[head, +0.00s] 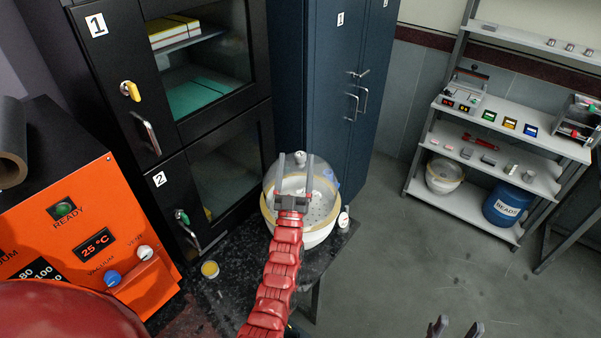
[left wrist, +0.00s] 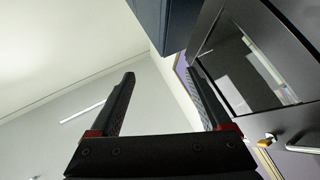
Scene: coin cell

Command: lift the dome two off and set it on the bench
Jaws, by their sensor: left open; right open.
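A clear dome (head: 272,181) with a small light knob sits on a white bowl (head: 315,236) with a tan rim, on the dark speckled bench (head: 238,262). I take it for dome two; no label shows on it. My left gripper (head: 296,157) is open, its fingers overlapping the dome's upper part in the head view, one on each side of the knob. The left wrist view shows both fingers (left wrist: 160,75) apart with only wall and cabinet between, no dome. Contact cannot be told. My right gripper (head: 456,325) is open and empty at the bottom edge.
A small gauge (head: 343,219) is at the bowl's right side. Black cabinets (head: 215,150), a blue cabinet (head: 325,100) and an orange oven (head: 90,240) border the bench. A similar bowl (head: 444,176) sits on the right shelf.

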